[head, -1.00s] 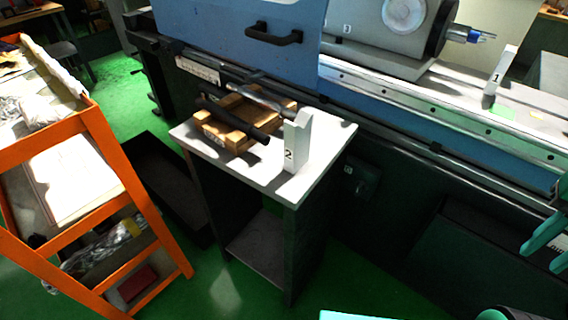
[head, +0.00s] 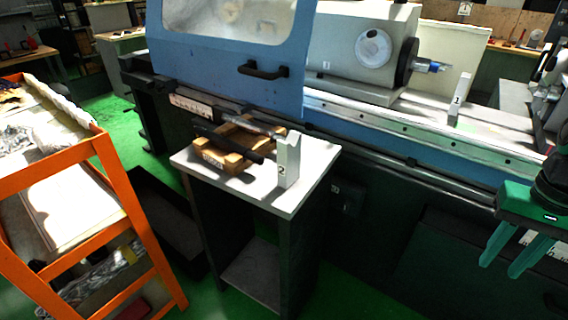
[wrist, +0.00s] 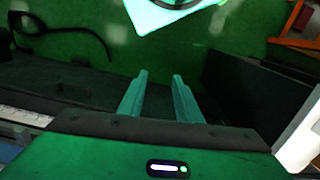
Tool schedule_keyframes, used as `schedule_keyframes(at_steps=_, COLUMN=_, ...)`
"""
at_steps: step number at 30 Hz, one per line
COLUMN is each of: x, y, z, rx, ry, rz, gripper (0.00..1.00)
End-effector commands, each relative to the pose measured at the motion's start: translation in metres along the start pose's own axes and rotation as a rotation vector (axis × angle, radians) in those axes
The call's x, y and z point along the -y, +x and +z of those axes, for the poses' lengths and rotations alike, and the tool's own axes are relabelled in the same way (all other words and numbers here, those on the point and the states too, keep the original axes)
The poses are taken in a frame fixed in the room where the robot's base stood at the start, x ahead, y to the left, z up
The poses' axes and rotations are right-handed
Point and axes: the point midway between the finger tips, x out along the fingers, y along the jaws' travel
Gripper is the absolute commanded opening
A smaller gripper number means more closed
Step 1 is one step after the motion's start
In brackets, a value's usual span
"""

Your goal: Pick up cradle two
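Cradle two, a white upright block marked 2 (head: 288,160), stands on the front right part of a small white-topped stand (head: 310,181) in the head view. My gripper (head: 502,266) is at the right edge of the head view, well right of the cradle and apart from it. In the wrist view its two teal fingers (wrist: 158,78) are apart with nothing between them. Cradle two cannot be made out in the wrist view.
A wooden block (head: 228,157) with dark bars lies left of the cradle. Cradle one (head: 459,100) stands on the grinder bed (head: 420,131) behind. An orange rack (head: 122,196) stands at left. Green floor (head: 131,93) shows at the far left.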

Motion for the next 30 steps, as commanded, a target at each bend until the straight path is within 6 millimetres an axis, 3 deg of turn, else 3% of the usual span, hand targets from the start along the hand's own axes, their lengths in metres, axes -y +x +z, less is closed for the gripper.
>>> schedule_keyframes(at_steps=3, x=0.0, y=0.0, z=0.0, rx=0.0, ry=0.0, rz=0.0, gripper=0.31)
schedule_keyframes(at_steps=6, x=-0.004, y=-0.004, z=0.007, rx=-0.013, ry=0.003, rz=-0.007, gripper=0.55)
schedule_keyframes(at_steps=9, x=0.005, y=-0.002, z=-0.001, rx=-0.038, ry=0.029, rz=-0.013, gripper=0.73)
schedule_keyframes(at_steps=14, x=0.049, y=0.01, z=-0.038, rx=-0.111, ry=0.141, rz=-0.073, gripper=0.73)
schedule_keyframes(at_steps=18, x=0.115, y=0.023, z=-0.071, rx=-0.155, ry=0.294, rz=-0.218, gripper=0.73)
schedule_keyframes(at_steps=21, x=0.168, y=0.03, z=-0.085, rx=-0.136, ry=0.423, rz=-0.355, gripper=0.73)
schedule_keyframes(at_steps=26, x=0.256, y=0.029, z=-0.092, rx=-0.007, ry=0.659, rz=-0.6, gripper=0.73)
schedule_keyframes(at_steps=30, x=0.328, y=0.015, z=-0.087, rx=0.215, ry=0.895, rz=-0.806, gripper=0.73)
